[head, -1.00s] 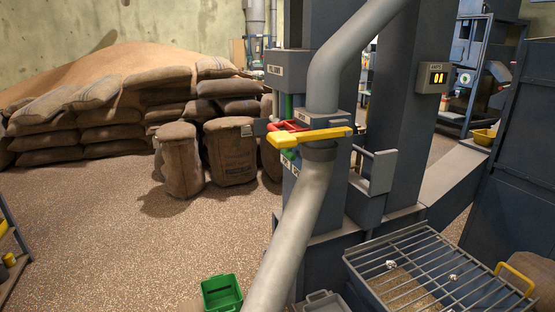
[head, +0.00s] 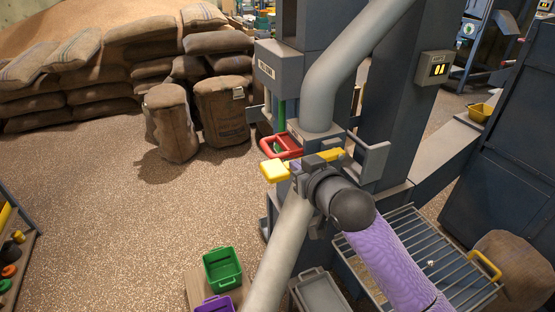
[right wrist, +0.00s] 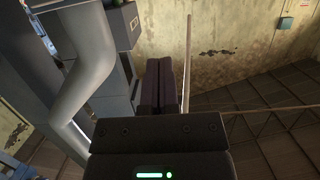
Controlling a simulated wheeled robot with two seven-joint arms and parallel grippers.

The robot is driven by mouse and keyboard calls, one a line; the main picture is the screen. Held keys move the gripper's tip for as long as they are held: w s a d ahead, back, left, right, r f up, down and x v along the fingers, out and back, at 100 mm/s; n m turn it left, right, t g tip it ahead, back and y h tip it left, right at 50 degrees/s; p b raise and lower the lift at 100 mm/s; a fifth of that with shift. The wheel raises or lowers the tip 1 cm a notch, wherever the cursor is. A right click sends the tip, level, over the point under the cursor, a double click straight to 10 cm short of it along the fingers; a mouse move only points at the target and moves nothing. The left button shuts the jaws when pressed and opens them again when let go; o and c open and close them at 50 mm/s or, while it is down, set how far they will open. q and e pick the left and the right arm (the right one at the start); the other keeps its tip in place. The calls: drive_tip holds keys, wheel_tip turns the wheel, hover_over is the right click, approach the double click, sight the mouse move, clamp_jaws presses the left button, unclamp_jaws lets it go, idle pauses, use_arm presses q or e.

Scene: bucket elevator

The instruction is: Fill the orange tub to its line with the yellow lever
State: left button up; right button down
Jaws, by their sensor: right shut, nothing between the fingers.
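The yellow lever (head: 274,171) sticks out sideways at the big grey pipe, below the red handle. My right gripper (head: 312,163) is at the lever's middle in the head view and overlaps it; I cannot tell whether it touches. Its fingers are together and empty; they also show in the right wrist view (right wrist: 165,85), pointing past the pipe towards the wall. No orange tub can be made out. My left gripper is out of view.
A green tub (head: 223,270), a purple tub (head: 213,305) and a grey tub (head: 322,292) stand low near the lower pipe (head: 282,250). A red handle (head: 280,146) sits just above the lever. A barred hopper grate (head: 408,225) lies right, partly behind my arm. Open floor is left.

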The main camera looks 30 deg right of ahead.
hover_over(279, 171)
wheel_tip(279, 171, down, 3)
drive_tip(key=shift+w+r+b, duration=0.1)
drive_tip(key=shift+b, duration=0.2)
wheel_tip(279, 171, down, 3)
drive_tip(key=shift+a+r, duration=0.1)
drive_tip(key=shift+r, duration=0.05)
drive_tip(key=shift+f, duration=0.5)
